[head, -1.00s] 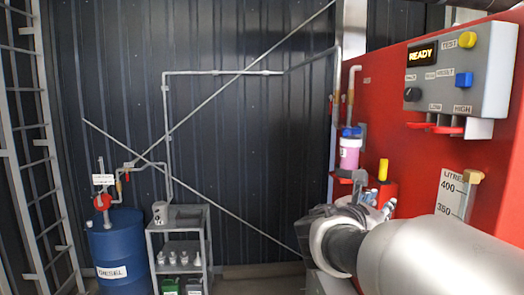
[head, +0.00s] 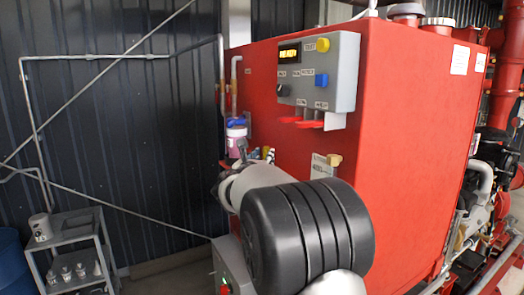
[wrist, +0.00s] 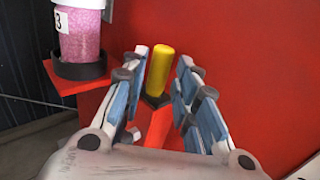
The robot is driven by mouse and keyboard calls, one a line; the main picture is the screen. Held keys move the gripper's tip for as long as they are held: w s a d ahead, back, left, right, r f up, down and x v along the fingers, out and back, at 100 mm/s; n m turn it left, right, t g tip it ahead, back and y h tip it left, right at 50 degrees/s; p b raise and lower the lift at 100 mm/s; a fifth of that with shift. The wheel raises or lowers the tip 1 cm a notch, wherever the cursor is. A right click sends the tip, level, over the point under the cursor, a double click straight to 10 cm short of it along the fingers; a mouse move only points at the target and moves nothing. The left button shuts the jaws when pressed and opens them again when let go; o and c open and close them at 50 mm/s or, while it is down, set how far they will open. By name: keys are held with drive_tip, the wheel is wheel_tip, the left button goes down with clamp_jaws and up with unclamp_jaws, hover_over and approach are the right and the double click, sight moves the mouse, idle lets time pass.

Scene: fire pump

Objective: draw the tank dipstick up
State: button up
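A scale plate marked LITRES (head: 321,170) is on the red tank front (head: 400,130), with a tan knob (head: 335,160) at its top. This looks like the tank dipstick; its lower part is hidden behind my arm in the head view. In the wrist view, my gripper (wrist: 160,65) is open, with its blue-padded fingers spread. A yellow upright handle (wrist: 159,70) in a dark base shows between the fingers, apart from both. How near the fingertips are to it in depth, I cannot tell. The tan knob is not in the wrist view.
A jar of pink liquid (wrist: 80,32) stands on a red shelf (wrist: 68,82), left of my fingers. A grey control box (head: 318,75) juts from the tank above the scale. A grey trolley (head: 72,250) with small items stands at left.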

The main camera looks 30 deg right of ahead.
sight(265, 155)
drive_tip(key=p+x, duration=0.1)
drive_tip(key=x, duration=0.3)
drive_tip(key=shift+c, duration=0.4)
clamp_jaws()
